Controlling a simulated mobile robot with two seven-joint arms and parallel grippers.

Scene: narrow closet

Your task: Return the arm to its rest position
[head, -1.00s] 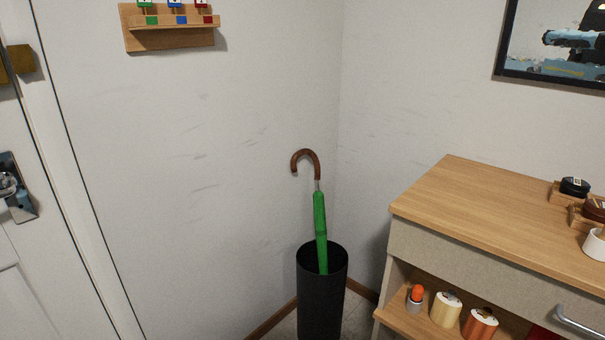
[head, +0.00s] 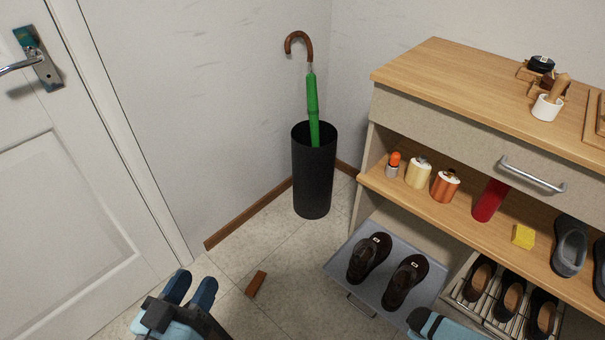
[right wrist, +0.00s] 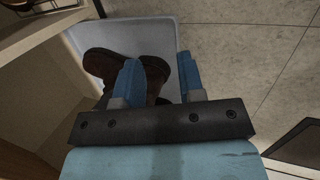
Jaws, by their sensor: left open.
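My left gripper (head: 194,286) shows at the lower left of the head view, above the floor near the door. Its two blue fingers are apart with nothing between them. My right arm shows only in part at the bottom right of the head view, and its fingers are out of sight there. In the right wrist view my right gripper (right wrist: 160,84) has its two blue fingers apart. Dark brown footwear (right wrist: 112,62) in a light tray lies beyond and between them; I see no grip on it.
A shoe cabinet (head: 440,68) stands at the right. A grey tray (head: 345,262) with dark sandals (head: 404,282) sits low before it. A black umbrella stand (head: 313,180) fills the corner. A small brown block (head: 256,284) lies on the floor right of my left gripper.

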